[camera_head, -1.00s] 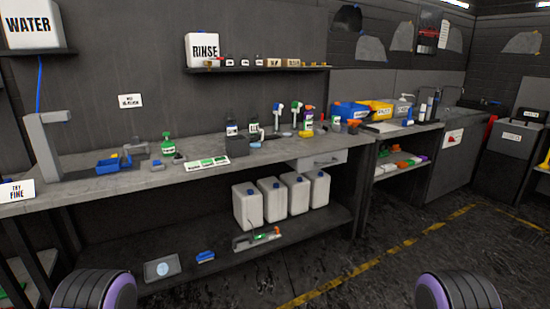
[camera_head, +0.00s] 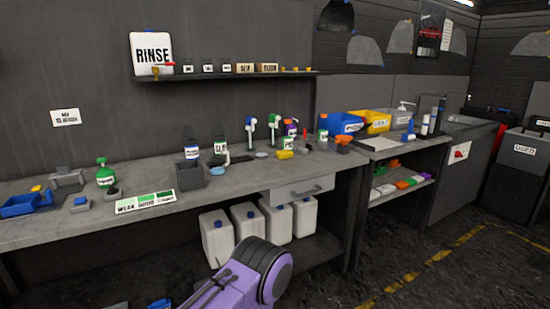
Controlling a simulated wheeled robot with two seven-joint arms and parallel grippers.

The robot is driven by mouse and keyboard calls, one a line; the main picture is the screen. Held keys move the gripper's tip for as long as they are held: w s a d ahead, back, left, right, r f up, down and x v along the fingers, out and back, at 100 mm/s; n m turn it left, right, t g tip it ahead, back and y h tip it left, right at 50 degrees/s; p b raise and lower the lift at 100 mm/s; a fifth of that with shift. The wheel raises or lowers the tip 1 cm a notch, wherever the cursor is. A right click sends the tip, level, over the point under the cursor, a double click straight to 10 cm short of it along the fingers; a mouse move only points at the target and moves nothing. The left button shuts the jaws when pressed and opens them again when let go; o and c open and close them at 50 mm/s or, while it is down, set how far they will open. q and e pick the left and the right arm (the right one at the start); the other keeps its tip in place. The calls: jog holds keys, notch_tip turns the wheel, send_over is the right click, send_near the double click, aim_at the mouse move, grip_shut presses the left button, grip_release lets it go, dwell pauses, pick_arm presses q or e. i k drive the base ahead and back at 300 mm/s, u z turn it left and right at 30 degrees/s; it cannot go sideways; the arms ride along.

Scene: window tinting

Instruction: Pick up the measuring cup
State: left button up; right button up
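I cannot pick out the measuring cup with certainty. A small pale vessel with a handle (camera_head: 225,156) stands on the workbench (camera_head: 250,176), close beside a green-labelled bottle (camera_head: 219,147); it is too small to tell whether it is the measuring cup. Neither gripper is in view. One purple and black link of my own arm shows at the bottom middle, in front of the white canisters, and no fingers show on it.
A dark grey box (camera_head: 191,176) and a green, white-labelled strip (camera_head: 146,201) lie left of the vessel. Spray bottles (camera_head: 250,130) and a yellow item (camera_head: 285,155) are to its right. White canisters (camera_head: 216,238) stand below. A drawer (camera_head: 303,189) is under the top.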

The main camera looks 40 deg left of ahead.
aim_at(218, 164)
jog(key=z, duration=0.2)
jog(key=i, duration=1.5)
jog(key=u, duration=0.35)
jog(key=i, duration=0.85)
jog(key=u, duration=1.4)
jog(key=i, duration=0.8)
jog(key=u, duration=0.75)
